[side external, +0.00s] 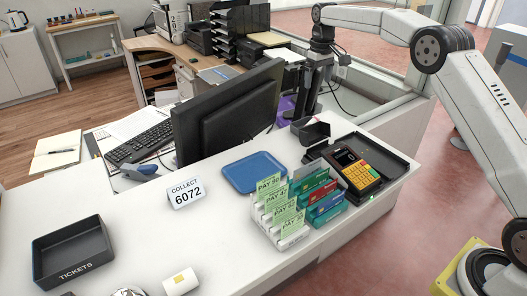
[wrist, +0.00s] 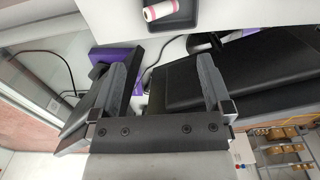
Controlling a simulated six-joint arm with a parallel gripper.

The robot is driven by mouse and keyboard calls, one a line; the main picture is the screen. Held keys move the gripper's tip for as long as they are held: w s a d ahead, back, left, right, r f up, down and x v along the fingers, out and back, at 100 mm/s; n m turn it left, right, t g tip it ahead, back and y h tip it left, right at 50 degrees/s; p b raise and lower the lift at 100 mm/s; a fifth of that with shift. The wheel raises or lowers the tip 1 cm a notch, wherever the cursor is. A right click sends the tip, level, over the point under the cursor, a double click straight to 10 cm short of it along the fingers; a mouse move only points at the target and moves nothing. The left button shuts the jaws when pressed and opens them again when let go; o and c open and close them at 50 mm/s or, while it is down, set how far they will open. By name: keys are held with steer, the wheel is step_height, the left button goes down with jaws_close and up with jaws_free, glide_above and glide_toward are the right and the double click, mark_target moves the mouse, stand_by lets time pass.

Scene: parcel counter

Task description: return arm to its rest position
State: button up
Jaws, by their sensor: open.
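My gripper (side external: 308,98) hangs below my wrist behind the monitor, near the far side of the counter. In the wrist view my gripper (wrist: 167,52) shows two grey fingers spread apart with nothing held between them. The fingers are open and empty. Their exact height over the surface below is hard to tell.
The monitor (side external: 228,115) stands close left of my gripper; its dark back may fill the wrist view's right. Right of it are a card terminal (side external: 358,172) and card rack (side external: 293,228). A blue tray (side external: 254,172), COLLECT sign (side external: 187,192) and TICKETS tray (side external: 72,251) lie nearer.

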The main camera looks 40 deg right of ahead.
steer(key=s+a+f+t, duration=0.1)
steer(key=s+a+f, duration=0.2)
steer(key=s, duration=0.7)
steer(key=s+a+f, duration=0.4)
steer(key=s+a, duration=0.1)
steer(key=s, duration=0.6)
steer(key=s+a+f+t, duration=0.1)
steer(key=s+a+f, duration=0.2)
steer(key=s, duration=0.8)
steer(key=shift+a+f+t, duration=0.2)
steer(key=shift+a+t, duration=0.1)
steer(key=shift+a, duration=0.55)
